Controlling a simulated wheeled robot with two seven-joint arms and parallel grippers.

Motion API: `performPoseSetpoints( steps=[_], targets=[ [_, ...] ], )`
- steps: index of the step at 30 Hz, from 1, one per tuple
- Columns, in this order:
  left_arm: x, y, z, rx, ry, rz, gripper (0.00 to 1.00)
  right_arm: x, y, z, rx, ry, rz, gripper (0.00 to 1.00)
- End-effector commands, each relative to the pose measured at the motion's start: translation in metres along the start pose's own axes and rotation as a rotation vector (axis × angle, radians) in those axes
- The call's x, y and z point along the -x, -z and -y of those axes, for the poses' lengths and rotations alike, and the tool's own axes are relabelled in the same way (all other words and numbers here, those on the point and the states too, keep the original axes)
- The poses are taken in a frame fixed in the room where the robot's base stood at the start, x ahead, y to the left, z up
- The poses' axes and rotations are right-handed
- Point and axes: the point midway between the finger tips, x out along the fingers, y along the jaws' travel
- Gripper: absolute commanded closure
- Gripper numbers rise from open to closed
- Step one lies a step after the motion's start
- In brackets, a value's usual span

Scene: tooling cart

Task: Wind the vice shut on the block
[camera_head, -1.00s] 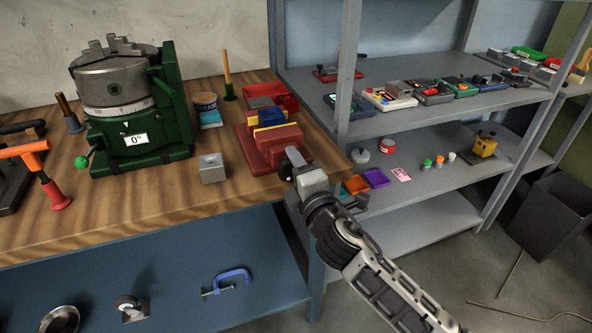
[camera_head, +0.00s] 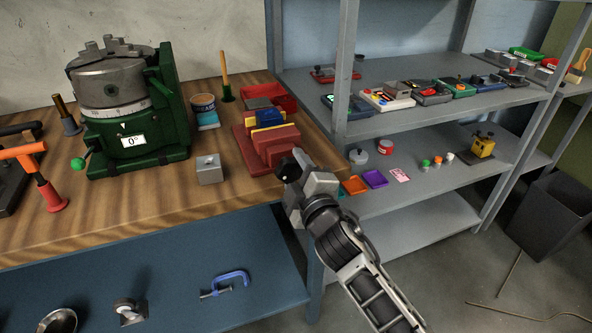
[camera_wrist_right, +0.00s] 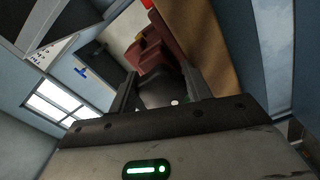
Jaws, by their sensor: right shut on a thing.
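The red vice (camera_head: 262,156) stands at the right end of the wooden bench, its front end facing my right arm. A blue block (camera_head: 269,117) sits between its jaws, with yellow (camera_head: 274,130) showing against it. Whether the jaws touch the block is too small to tell. My right gripper (camera_head: 290,168) is at the vice's front end, shut on the dark vice handle. In the right wrist view, the dark handle (camera_wrist_right: 160,88) lies between the two fingers, with the red vice (camera_wrist_right: 149,50) beyond. The gripper hides most of the handle. My left gripper is not in view.
A grey metal block (camera_head: 209,169) stands on the bench left of the vice. A green rotary table with a chuck (camera_head: 112,84) and a red bin (camera_head: 270,94) are also there. Grey shelving (camera_head: 440,150) with small items stands close on the right.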

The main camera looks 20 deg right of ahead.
Motion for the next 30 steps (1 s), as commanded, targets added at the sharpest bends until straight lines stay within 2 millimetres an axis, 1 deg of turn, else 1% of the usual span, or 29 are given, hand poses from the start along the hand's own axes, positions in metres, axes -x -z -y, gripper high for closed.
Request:
performPoseSetpoints(
  steps=[1,26,27,28,29,30],
  targets=[
    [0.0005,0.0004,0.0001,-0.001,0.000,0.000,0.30,-0.0001,0.0052,0.0000,-0.075,0.008,-0.003,0.74],
    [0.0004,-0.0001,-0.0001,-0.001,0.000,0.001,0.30,-0.0002,0.0070,-0.0006,-0.076,0.006,-0.008,0.74],
    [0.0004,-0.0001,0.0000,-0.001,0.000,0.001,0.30,-0.0001,0.0071,-0.0005,-0.076,0.007,-0.008,0.40],
    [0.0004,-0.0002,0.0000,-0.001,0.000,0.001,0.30,-0.0001,0.0072,-0.0002,-0.076,0.007,-0.009,0.32],
    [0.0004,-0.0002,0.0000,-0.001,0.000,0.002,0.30,-0.0001,0.0072,0.0002,-0.076,0.008,-0.009,0.30],
    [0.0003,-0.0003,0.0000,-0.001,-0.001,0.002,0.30,0.0001,0.0073,0.0010,-0.076,0.009,-0.009,0.30]
  ],
)
